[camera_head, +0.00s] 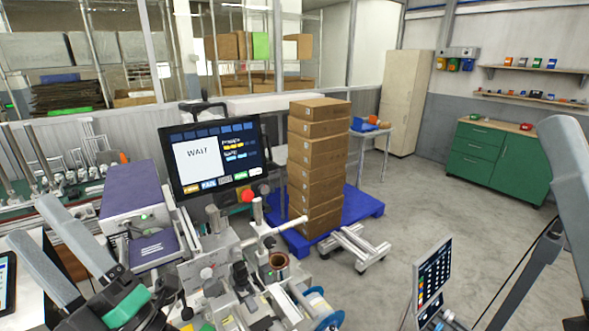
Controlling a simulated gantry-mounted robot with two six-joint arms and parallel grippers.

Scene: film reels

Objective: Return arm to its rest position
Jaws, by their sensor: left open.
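My left gripper (31,222) is at the lower left, close to the camera. Its two grey fingers stand apart and point up and left from a dark body with a green part. Nothing shows between them. The purple-topped box (130,188) of the machine is just to its right in the picture. A grey link of my right arm (572,165) shows at the right edge; its gripper is outside the view. A blue-and-white reel (325,312) and a copper-coloured spool (279,262) are on the machine at the bottom middle.
A monitor (215,155) reading WAIT stands above the machine. Stacked cartons (318,165) rest on a blue pallet (362,205). A tilted touch panel (433,283) stands lower right. A green cabinet (495,160) is at the back right. The floor between is mostly clear.

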